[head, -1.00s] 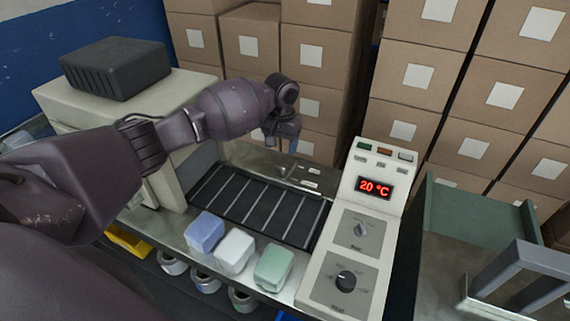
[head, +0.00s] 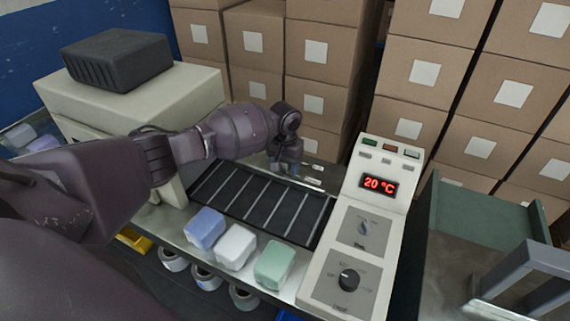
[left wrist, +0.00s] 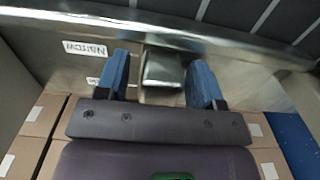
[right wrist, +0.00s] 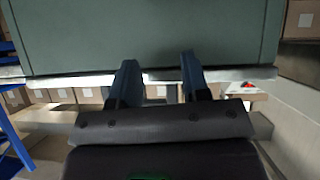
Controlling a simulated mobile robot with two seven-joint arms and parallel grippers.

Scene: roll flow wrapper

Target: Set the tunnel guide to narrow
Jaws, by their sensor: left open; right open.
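The tunnel guide's metal rail (left wrist: 240,48) runs along the far side of the belt in the left wrist view. Its blocky metal handle (left wrist: 163,70) stands between the fingers of my left gripper (left wrist: 161,58), which is open, with a finger on each side. I cannot tell whether either finger touches it. Two small white labels lie beside the handle; one label (left wrist: 85,48) appears upside down and is hard to read. In the head view my left gripper (head: 284,168) is over the far edge of the belt and hides the handle. My right gripper (right wrist: 159,58) is open and empty, near a grey-green panel (right wrist: 150,35).
The control box (head: 348,240) with a 20 °C display stands right of the dark slatted belt (head: 262,205). Blue, white and green packs (head: 236,247) sit on the near ledge. Stacked cartons (head: 420,75) stand behind. A green-walled bin (head: 490,215) is at right.

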